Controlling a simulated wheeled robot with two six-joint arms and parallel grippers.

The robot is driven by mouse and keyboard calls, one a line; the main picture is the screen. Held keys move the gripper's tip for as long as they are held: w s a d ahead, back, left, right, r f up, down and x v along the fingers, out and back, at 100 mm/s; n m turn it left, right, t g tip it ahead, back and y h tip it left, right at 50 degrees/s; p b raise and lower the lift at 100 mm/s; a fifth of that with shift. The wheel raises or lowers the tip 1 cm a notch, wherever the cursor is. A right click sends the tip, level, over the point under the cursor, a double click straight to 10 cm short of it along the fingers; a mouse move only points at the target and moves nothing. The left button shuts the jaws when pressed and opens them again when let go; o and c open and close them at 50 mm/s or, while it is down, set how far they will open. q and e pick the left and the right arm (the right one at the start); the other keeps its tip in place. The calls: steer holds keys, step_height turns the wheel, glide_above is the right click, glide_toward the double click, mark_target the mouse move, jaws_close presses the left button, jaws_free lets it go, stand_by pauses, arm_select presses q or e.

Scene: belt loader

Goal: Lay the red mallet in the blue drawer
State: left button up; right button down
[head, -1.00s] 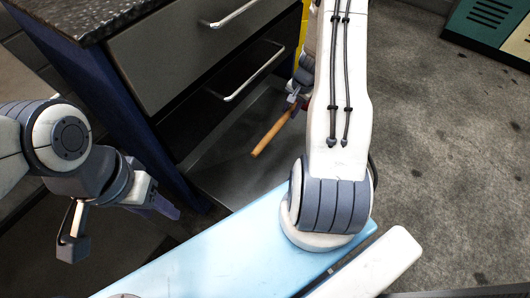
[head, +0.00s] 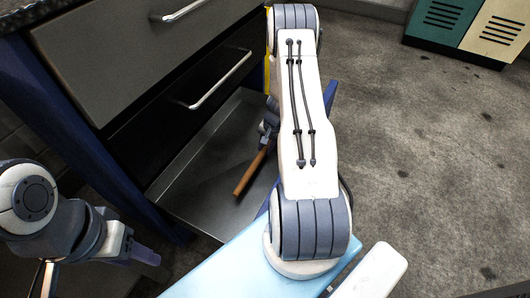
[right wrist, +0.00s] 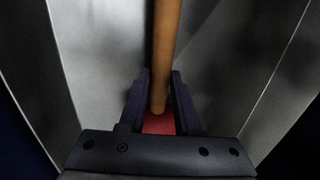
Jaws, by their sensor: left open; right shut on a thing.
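The mallet's wooden handle (head: 252,172) slants down out of my right gripper (head: 268,132) in the head view, over the open bottom drawer (head: 205,165). The arm hides the mallet's head there. In the right wrist view the gripper (right wrist: 160,90) is shut around the mallet (right wrist: 165,45), with a red part between the fingers. Behind it is the drawer's bare grey metal inside. Strips of blue show beside my right arm, perhaps the drawer's front. I cannot tell how high the mallet is held. My left gripper (head: 95,265) is open and empty at the lower left.
Two drawers with bar handles, an upper grey one (head: 150,60) and a dark one (head: 185,115), sit shut above the open drawer. A blue cabinet post (head: 85,125) stands at the left. The floor at the right is clear, with lockers (head: 465,25) at the back.

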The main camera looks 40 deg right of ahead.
arm_select(q)
steer(key=shift+f, duration=0.3)
arm_select(e)
steer(key=shift+f, duration=0.55)
steer(key=shift+f, duration=0.2)
steer(key=c, duration=0.6)
jaws_free()
arm_select(q)
steer(key=shift+f, duration=0.15)
arm_select(e)
steer(key=shift+r, duration=0.2)
arm_select(q)
step_height(320, 180, up, 5)
steer(key=p, duration=0.5)
arm_select(e)
step_height(320, 180, up, 12)
steer(key=s+d, duration=0.1)
steer(key=s, duration=0.1)
steer(key=shift+d+f, duration=0.15)
